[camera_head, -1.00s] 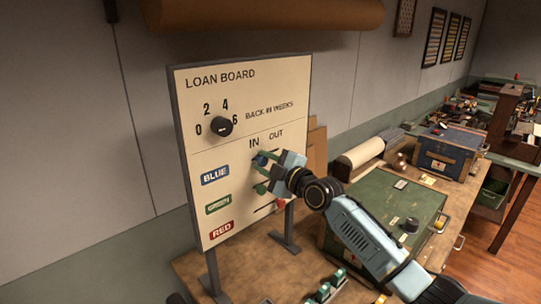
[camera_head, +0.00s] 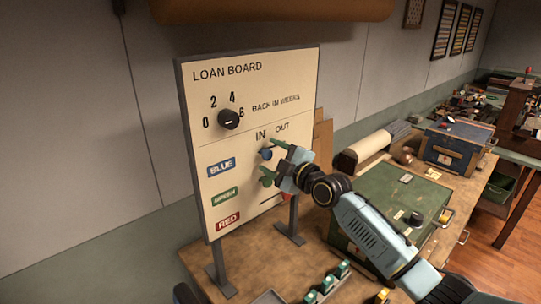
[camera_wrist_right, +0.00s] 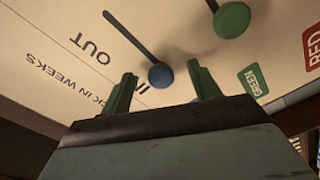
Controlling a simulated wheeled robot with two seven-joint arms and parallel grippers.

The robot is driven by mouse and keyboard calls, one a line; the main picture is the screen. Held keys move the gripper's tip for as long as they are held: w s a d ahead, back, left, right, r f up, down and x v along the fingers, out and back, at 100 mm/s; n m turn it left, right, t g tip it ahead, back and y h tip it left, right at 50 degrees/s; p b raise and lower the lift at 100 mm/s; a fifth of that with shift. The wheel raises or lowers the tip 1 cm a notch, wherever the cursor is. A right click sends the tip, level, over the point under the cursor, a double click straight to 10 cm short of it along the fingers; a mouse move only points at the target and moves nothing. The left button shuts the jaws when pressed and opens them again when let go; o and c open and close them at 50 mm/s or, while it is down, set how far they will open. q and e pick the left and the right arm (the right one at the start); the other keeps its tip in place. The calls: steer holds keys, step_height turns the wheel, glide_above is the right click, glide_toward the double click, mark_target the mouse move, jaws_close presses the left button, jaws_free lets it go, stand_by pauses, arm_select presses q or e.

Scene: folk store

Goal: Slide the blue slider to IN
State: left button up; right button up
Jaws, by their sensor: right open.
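The blue slider's round knob (camera_head: 266,154) is on the cream loan board (camera_head: 240,90), just under the IN label (camera_head: 261,136). In the right wrist view the blue knob (camera_wrist_right: 160,76) is at the IN end of its dark slot, which runs away toward OUT. My right gripper (camera_head: 273,162) is open in front of the board, a little right of the knob. In the wrist view its green fingers (camera_wrist_right: 163,87) stand on either side of the knob, with gaps; I see no contact. My left gripper is not in view.
A green slider knob (camera_wrist_right: 232,20) is close by in the wrist view. A dial (camera_head: 229,119) is higher on the board. A green case (camera_head: 395,205) stands right of the board, under my right arm. A tray with green-topped items (camera_head: 325,285) lies in front.

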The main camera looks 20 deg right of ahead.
steer(key=shift+p+v, duration=0.5)
steer(key=shift+v, duration=0.65)
steer(key=shift+p+v, duration=0.4)
steer(key=shift+v, duration=2.55)
steer(key=shift+w, duration=0.1)
